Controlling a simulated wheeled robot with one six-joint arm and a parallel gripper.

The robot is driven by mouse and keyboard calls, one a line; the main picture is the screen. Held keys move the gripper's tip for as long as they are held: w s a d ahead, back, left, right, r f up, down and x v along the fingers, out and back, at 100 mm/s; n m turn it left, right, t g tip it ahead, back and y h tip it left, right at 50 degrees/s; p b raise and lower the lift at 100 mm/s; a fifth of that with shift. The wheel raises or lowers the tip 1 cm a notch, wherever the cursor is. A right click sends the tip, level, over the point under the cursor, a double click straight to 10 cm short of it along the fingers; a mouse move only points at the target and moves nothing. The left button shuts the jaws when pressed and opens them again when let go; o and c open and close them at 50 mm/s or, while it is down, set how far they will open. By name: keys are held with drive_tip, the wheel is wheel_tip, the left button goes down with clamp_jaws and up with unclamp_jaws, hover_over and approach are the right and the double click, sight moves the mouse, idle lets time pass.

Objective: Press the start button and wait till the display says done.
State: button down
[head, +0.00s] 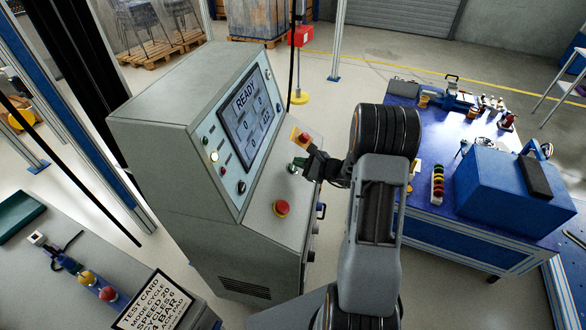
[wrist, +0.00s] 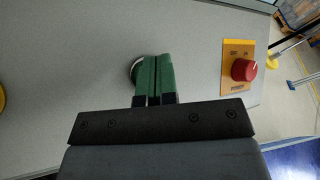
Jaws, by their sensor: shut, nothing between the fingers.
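The grey machine's tilted display (head: 250,115) reads READY, with zeros and a 4.12-like figure below it. My gripper (head: 297,164) is over the console's sloping shelf, its fingers closed together. In the wrist view my gripper (wrist: 155,62) shows two green fingertips side by side with nothing between them. A round button with a silver rim (wrist: 132,71) shows just left of the fingertips and is mostly hidden behind them; its green edge suggests the start button. I cannot tell whether the fingertips touch it.
A red knob (wrist: 243,69) on a yellow plate sits right of the fingers. A red emergency stop (head: 281,208) is nearer on the shelf. A blue workbench (head: 440,200) with a blue box stands right. A test card (head: 153,303) stands on the grey table at lower left.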

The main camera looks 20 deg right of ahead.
drive_tip(key=shift+w+a+f+b, duration=0.2)
drive_tip(key=shift+a+f+b, duration=0.2)
drive_tip(key=shift+f+b, duration=0.4)
idle(0.8)
drive_tip(key=shift+r, duration=0.25)
drive_tip(key=shift+s+d+r, duration=0.25)
drive_tip(key=shift+d+r, duration=0.15)
drive_tip(key=shift+r, duration=0.2)
drive_tip(key=r+p, duration=0.1)
drive_tip(key=s+d+r+p, duration=0.1)
drive_tip(key=d+r+p, duration=0.1)
drive_tip(key=r, duration=0.1)
drive_tip(key=shift+s+d+r, duration=0.1)
drive_tip(key=shift+s+d, duration=0.05)
drive_tip(key=shift+s, duration=0.1)
idle(0.4)
idle(0.7)
